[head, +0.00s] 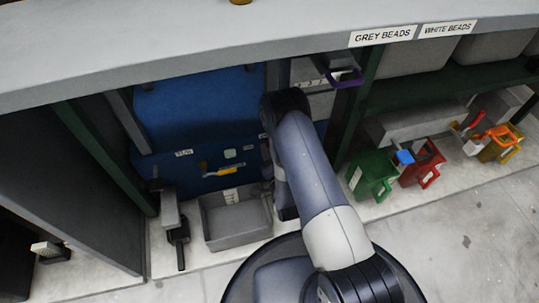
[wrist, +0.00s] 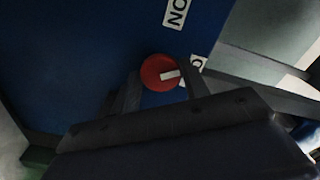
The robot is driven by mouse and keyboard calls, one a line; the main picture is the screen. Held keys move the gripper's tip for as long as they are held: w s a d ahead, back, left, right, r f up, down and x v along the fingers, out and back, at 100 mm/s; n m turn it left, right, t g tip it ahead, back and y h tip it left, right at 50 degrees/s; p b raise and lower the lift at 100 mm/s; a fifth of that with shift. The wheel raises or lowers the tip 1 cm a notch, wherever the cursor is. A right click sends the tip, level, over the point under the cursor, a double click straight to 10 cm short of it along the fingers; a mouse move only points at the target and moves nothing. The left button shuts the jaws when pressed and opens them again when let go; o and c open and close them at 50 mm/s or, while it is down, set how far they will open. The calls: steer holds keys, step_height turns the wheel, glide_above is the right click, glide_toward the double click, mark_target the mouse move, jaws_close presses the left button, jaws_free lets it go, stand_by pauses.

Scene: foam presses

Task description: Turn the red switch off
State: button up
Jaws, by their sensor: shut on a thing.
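The red switch (wrist: 155,68) is a round knob with a white bar on its face, on a dark blue panel (wrist: 85,50). It shows in the wrist view between the two fingertips of my gripper (wrist: 163,82), which is shut on it. The white bar lies almost sideways, tilted a little. A white label (wrist: 176,12), seen turned over, reads ON above the switch. A second label (wrist: 197,64) at the right is partly hidden by a finger. In the head view my arm hides the gripper and the switch at the blue press (head: 200,108).
Green (head: 370,177), red (head: 421,166) and yellow (head: 497,143) containers stand at the right. A grey shelf edge (head: 200,52) runs above. Pale floor lies clear at the lower right.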

steer(key=m, duration=0.6)
steer(key=shift+r+m, duration=0.1)
steer(key=shift+m, duration=0.2)
stand_by(0.4)
steer(key=o, duration=0.9)
steer(key=shift+s, duration=0.1)
